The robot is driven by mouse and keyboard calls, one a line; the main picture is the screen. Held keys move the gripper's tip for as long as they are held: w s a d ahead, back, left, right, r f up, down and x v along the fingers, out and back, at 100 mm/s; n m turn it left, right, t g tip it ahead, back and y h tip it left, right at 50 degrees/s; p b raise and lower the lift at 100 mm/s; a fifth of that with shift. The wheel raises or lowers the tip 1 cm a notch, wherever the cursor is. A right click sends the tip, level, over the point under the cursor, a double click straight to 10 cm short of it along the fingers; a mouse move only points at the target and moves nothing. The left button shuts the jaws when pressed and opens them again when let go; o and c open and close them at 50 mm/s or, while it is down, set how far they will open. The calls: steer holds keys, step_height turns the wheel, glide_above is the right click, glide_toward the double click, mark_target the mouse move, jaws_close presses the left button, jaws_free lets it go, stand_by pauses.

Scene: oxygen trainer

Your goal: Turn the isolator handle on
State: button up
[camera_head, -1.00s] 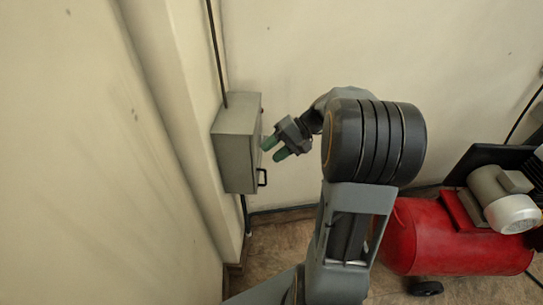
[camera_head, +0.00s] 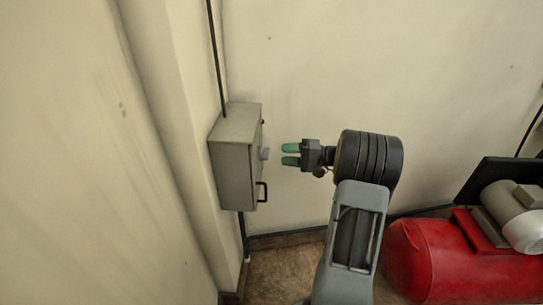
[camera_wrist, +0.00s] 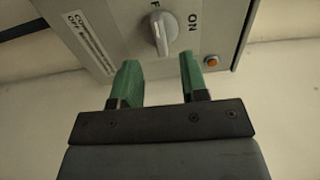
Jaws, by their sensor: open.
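The isolator box (camera_head: 232,165) is a grey metal cabinet on the wall, left of my gripper in the head view. Its isolator handle (camera_head: 265,153) is a small grey knob on the box's front. In the wrist view the handle (camera_wrist: 162,35) is a light grey rotary knob, with "ON" printed to its right and a partly hidden label ending in "F" above it. My gripper (camera_head: 291,154) is open, its two green fingers pointing at the knob with a gap between. In the wrist view the fingers (camera_wrist: 162,75) are apart and empty, below the knob.
A black pull handle (camera_head: 262,192) sticks out low on the box front. An orange indicator (camera_wrist: 211,61) sits near the panel edge. A red compressor (camera_head: 440,262) stands on the floor at right. The wall around my gripper is clear.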

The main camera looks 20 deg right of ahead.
mark_target(264, 154)
steer(key=shift+x, duration=2.65)
steer(key=shift+c, duration=0.2)
jaws_close()
